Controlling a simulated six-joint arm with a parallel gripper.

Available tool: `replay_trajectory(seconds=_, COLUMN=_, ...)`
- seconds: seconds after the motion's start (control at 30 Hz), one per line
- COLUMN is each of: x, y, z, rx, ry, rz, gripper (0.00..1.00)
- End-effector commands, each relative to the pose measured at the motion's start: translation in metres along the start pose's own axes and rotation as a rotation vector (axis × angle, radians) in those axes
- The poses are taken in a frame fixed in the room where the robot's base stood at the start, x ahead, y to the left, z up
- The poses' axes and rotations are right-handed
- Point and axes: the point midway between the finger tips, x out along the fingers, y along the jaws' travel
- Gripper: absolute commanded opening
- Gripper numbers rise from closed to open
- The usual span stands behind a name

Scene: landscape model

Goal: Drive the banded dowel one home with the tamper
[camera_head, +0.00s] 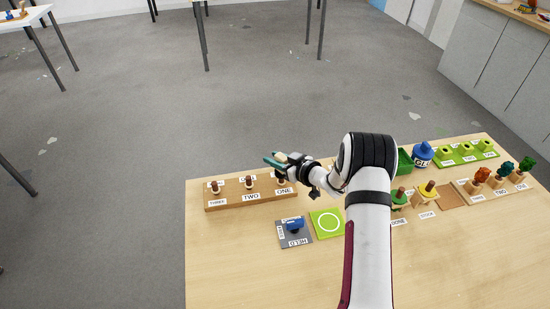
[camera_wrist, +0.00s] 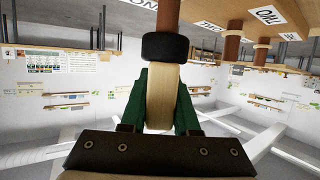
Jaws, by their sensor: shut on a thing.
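My gripper (camera_head: 281,158) is shut on the tamper, with its green fingers on either side of the pale wooden handle. In the wrist view the tamper (camera_wrist: 162,95) has a black head (camera_wrist: 165,46). A brown dowel (camera_wrist: 168,14) lines up with that head; I cannot tell whether they touch. In the head view my gripper is over the right end of the wooden block (camera_head: 232,203), at the label ONE (camera_head: 284,191). Dowel one (camera_head: 281,179) is mostly hidden under the gripper. Dowels two (camera_head: 249,183) and three (camera_head: 215,187) stand upright to its left.
The front left table is clear.

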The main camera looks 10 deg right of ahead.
Motion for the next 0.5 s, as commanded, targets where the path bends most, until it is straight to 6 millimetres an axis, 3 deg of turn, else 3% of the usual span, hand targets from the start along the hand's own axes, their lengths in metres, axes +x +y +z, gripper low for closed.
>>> replay_trajectory(seconds=0.3, x=0.0, y=0.0, z=0.001, rx=0.002, ry=-0.003, rz=0.0, gripper=0.0)
replay_trajectory(seconds=0.5, x=-0.006, y=0.0, z=-0.015, rx=0.0, ry=-0.002, rz=0.0, gripper=0.0)
